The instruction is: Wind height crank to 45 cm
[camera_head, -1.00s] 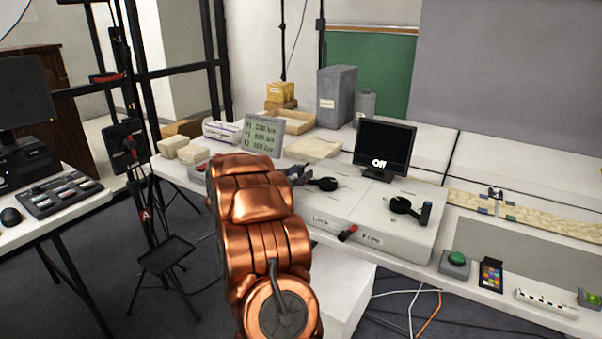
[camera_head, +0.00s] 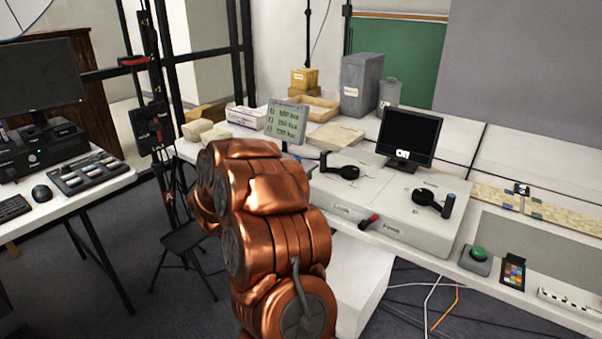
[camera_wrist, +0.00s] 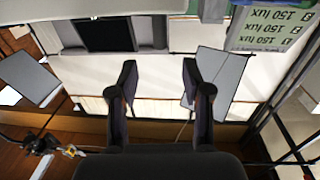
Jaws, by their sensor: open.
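Two black cranks sit on a white box on the bench in the head view: a left crank (camera_head: 340,171) and a right crank (camera_head: 432,203) with an upright grip. I cannot tell which is the height crank. A small black monitor (camera_head: 407,137) behind them shows short white text, too blurred to read surely. A red-tipped lever (camera_head: 369,221) is on the box front between two labels. My gripper (camera_wrist: 158,82) is open and empty in the wrist view, touching nothing. My copper arm hides it in the head view.
A sign with lux lines (camera_head: 286,122) stands left of the cranks; it appears upside down in the wrist view (camera_wrist: 272,30). A green button (camera_head: 478,256) and a colour card (camera_head: 512,270) lie to the right. A tripod (camera_head: 180,240) stands left of my arm.

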